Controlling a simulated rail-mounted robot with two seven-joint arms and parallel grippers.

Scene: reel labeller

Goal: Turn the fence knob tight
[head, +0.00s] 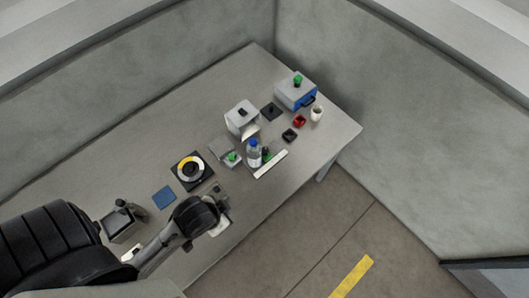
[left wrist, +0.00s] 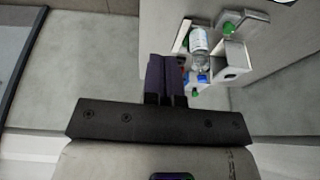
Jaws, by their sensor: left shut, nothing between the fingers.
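A long white bar (head: 271,163), which looks like the fence, lies near the front edge of the table. A green knob-like part (head: 266,154) stands beside it, partly behind a clear bottle with a blue cap (head: 253,155). Another green knob (head: 232,157) sits on a grey block to the left; I cannot tell which is the fence knob. My left arm's dark wrist hangs over the table's front edge, short of these things. In the left wrist view my left gripper (left wrist: 166,82) is shut and empty, with the bottle (left wrist: 199,42) and a green knob (left wrist: 229,28) beyond it.
A black-and-yellow reel (head: 190,170) and a blue square (head: 164,197) lie left of the bar. The back-left tabletop is clear.

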